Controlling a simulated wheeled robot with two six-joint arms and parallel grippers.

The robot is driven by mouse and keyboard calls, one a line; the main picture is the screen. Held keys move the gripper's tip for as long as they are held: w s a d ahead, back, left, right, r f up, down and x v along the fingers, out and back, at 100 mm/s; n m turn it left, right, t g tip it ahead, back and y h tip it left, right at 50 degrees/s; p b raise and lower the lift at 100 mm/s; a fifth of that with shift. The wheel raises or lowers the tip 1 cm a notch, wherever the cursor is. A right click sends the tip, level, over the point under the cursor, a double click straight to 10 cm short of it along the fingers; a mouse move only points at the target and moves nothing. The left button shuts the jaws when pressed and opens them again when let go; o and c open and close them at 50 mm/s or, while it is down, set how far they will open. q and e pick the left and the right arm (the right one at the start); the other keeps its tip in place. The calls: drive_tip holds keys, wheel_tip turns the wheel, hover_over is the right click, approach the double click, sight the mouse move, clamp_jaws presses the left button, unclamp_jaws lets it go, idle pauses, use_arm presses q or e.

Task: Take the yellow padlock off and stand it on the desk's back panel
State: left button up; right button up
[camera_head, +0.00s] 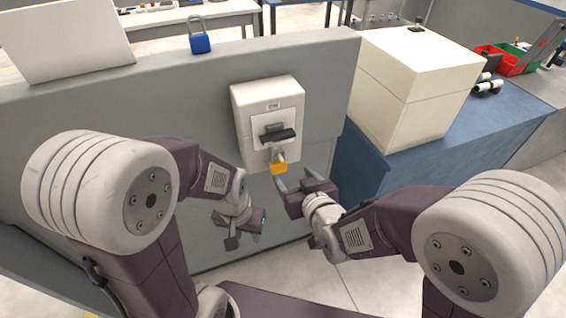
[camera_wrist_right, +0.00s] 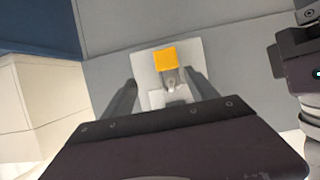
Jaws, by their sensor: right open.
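The yellow padlock (camera_head: 278,168) hangs by its shackle below the dark handle (camera_head: 279,136) of a white switch box (camera_head: 267,100) on the grey panel's face. In the right wrist view the padlock (camera_wrist_right: 165,58) lies ahead, between the lines of the fingers. My right gripper (camera_head: 291,177) is open and empty, with its fingers close to the padlock; contact cannot be told. My left gripper (camera_head: 231,226) is low in front of the panel, apart from the box; its jaws are too small to read. The desk's back panel (camera_head: 175,63) has a flat top edge.
A blue padlock (camera_head: 199,36) stands on the panel's top edge. A white board (camera_head: 62,38) is to its left. The top edge between the blue padlock and the right end is clear. A large cream box (camera_head: 410,85) stands on the blue surface at right.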

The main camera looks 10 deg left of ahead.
sight(280, 168)
drive_tip(key=x, duration=0.6)
drive_tip(key=s+a+x, duration=0.1)
drive_tip(key=x, duration=0.2)
drive_tip(key=shift+f, duration=0.25)
drive_tip(key=shift+s+r, duration=0.1)
drive_tip(key=shift+c, duration=0.6)
clamp_jaws()
